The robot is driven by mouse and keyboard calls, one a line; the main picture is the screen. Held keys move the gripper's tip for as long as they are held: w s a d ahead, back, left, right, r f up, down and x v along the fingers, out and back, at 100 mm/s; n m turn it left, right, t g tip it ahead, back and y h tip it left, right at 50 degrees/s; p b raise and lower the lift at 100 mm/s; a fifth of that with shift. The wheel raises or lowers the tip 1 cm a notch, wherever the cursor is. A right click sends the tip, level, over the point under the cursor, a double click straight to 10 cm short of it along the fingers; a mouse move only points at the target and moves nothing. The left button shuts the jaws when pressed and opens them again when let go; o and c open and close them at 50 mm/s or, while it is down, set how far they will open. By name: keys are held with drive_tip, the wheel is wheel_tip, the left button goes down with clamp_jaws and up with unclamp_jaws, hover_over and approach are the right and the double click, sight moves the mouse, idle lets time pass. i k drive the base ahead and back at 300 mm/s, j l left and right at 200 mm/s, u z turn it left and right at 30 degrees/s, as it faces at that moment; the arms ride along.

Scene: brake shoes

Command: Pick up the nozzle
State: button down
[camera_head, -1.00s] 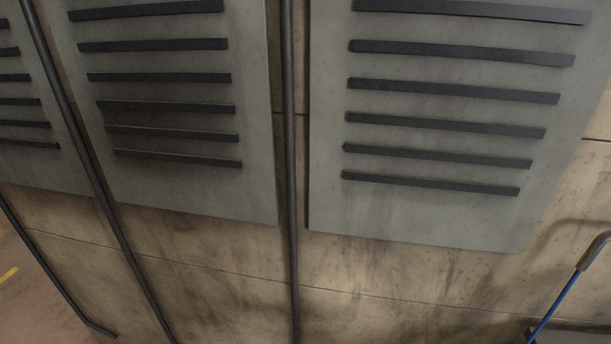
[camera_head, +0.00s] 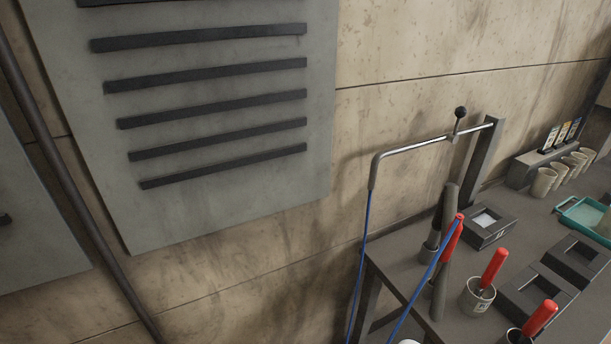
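A red handle (camera_head: 453,238) with a blue hose (camera_head: 425,280) running to its top stands upright, slightly tilted, at the near left end of the workbench. It looks like the nozzle, but its lower part is hidden behind or inside a dark grey tubular holder (camera_head: 438,292). The hose loops down off the bench edge and up to a bent metal pipe (camera_head: 412,147) with a black knob.
The grey workbench (camera_head: 405,262) runs to the right. It carries cups with red-handled tools (camera_head: 494,268), dark square boxes (camera_head: 488,227), a teal tray (camera_head: 584,212) and beige cups (camera_head: 544,182). A louvred grey panel (camera_head: 220,215) and a dark pole (camera_head: 80,200) are at left.

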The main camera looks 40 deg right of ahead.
sight(433, 239)
drive_tip(key=k, duration=0.9)
drive_tip(key=k+z, duration=0.1)
drive_tip(key=z, duration=0.35)
drive_tip(key=k+z, duration=0.1)
drive_tip(key=z, duration=0.35)
drive_tip(key=k+z, duration=0.1)
drive_tip(key=z, duration=0.35)
drive_tip(key=i+j+z, duration=0.1)
drive_tip(key=j, duration=0.25)
drive_tip(key=i+j, duration=0.15)
drive_tip(key=j, duration=0.25)
drive_tip(key=i+j+z, duration=0.15)
drive_tip(key=j, duration=0.2)
drive_tip(key=l+u, duration=0.4)
drive_tip(key=k+l, duration=0.05)
